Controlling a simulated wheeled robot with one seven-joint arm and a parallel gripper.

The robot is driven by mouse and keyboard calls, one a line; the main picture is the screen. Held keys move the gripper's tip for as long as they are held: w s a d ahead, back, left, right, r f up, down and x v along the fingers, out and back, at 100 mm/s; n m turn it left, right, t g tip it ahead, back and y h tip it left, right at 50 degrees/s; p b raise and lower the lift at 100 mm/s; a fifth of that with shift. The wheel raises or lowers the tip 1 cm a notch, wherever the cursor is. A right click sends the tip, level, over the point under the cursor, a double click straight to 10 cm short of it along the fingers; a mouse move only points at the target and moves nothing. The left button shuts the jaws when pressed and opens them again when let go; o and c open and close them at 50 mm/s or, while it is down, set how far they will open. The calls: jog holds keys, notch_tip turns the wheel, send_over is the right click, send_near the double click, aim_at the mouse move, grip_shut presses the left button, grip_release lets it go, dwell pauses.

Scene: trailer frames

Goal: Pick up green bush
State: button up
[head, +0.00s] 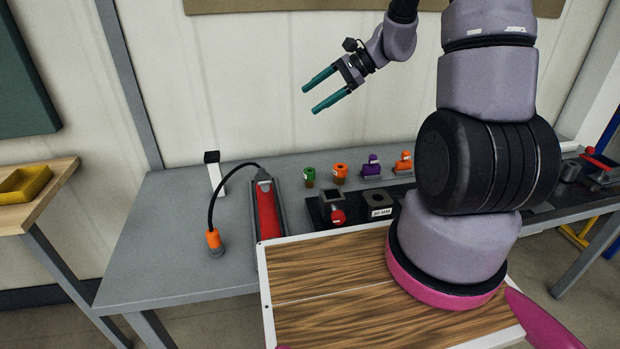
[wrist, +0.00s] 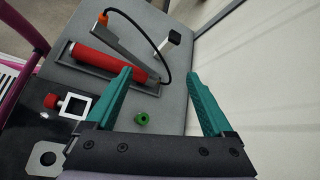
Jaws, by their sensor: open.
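The green bush (head: 309,176) is a small ring-topped piece standing on the grey table, left of an orange one. In the wrist view the green bush (wrist: 142,119) shows from above, with a dark hole in its top. It appears between the two teal fingers, nearer the left one. My gripper (head: 318,93) is open and empty, raised well above the table near the wall. Its fingers spread wide in the wrist view (wrist: 164,84). Nothing touches the bush.
An orange bush (head: 340,172) and other purple and orange parts stand right of it. A red cylinder (head: 267,210) in a grey holder, with a black cable, lies to the left. A black fixture (head: 318,213) sits in front. The wall is close behind.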

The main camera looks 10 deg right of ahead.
jog(key=w+d+f+m+t+y, duration=0.1)
jog(key=w+f+m, duration=0.2)
jog(key=f, duration=0.4)
jog(key=w+d+f+m+t, duration=0.1)
jog(key=w+d+f+m, duration=0.1)
jog(key=f, duration=0.4)
jog(key=m+t, duration=0.3)
jog(key=m, duration=0.2)
send_near(313, 171)
jog(key=w+a, duration=0.2)
jog(key=a, duration=0.1)
jog(key=shift+f+h, duration=0.25)
jog(key=shift+h, duration=0.15)
jog(key=shift+m, duration=0.3)
jog(key=x, duration=0.4)
jog(key=shift+a+f, duration=0.2)
jog(key=shift+f, duration=0.2)
jog(key=shift+x, duration=3.1)
jog(key=shift+a+r, duration=0.1)
jog(key=shift+r, duration=0.05)
grip_shut()
jog(key=shift+r, duration=0.1)
